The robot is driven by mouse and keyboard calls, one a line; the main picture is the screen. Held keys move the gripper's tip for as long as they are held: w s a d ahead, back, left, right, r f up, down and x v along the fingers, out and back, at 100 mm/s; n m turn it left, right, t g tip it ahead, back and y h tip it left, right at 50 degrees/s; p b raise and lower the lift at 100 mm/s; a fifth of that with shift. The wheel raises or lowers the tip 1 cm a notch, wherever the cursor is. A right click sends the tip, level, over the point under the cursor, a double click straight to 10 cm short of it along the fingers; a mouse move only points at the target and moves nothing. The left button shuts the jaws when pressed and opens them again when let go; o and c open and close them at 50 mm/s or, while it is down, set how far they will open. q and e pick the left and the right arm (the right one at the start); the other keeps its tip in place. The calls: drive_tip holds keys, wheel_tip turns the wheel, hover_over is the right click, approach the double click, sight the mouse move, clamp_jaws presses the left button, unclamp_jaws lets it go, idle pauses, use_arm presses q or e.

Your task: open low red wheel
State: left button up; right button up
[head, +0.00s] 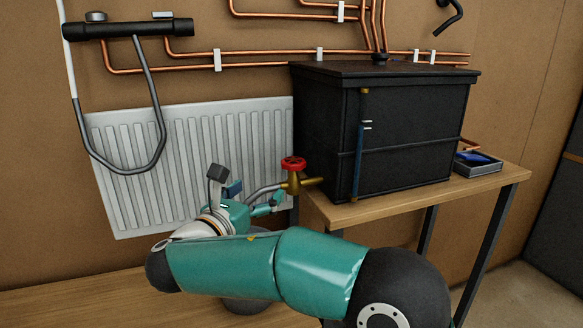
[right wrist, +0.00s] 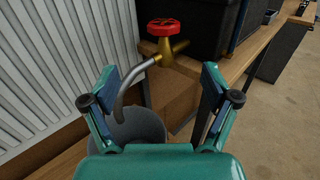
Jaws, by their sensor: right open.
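The red wheel (head: 293,163) sits on top of a brass valve (head: 293,182) low at the left side of the black tank. In the right wrist view the red wheel (right wrist: 165,27) is upper middle, with a grey curved spout (right wrist: 133,82) running down from the valve. My right gripper (head: 272,204) is just below and left of the wheel in the head view, partly hidden by its own wrist. In the right wrist view its two fingers (right wrist: 162,85) are spread wide with nothing between them touching, and the wheel lies beyond the fingertips. My left gripper is not in view.
The black tank (head: 405,115) stands on a wooden table (head: 425,198). A white radiator (head: 140,175) is behind my right gripper. A grey bucket (right wrist: 140,128) is below the spout. Copper pipes (head: 270,60) run along the wall. A small tray (head: 478,167) lies right of the tank.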

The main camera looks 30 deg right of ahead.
sight(293, 160)
drive_tip(key=p+x, duration=0.1)
drive_tip(key=x, duration=0.4)
drive_tip(key=p+x, duration=0.1)
drive_tip(key=x, duration=0.5)
drive_tip(key=p+x, duration=0.1)
drive_tip(key=x, duration=0.4)
drive_tip(key=shift+s+d+p, duration=0.2)
drive_tip(key=shift+d+p, duration=0.15)
drive_tip(key=shift+p, duration=0.05)
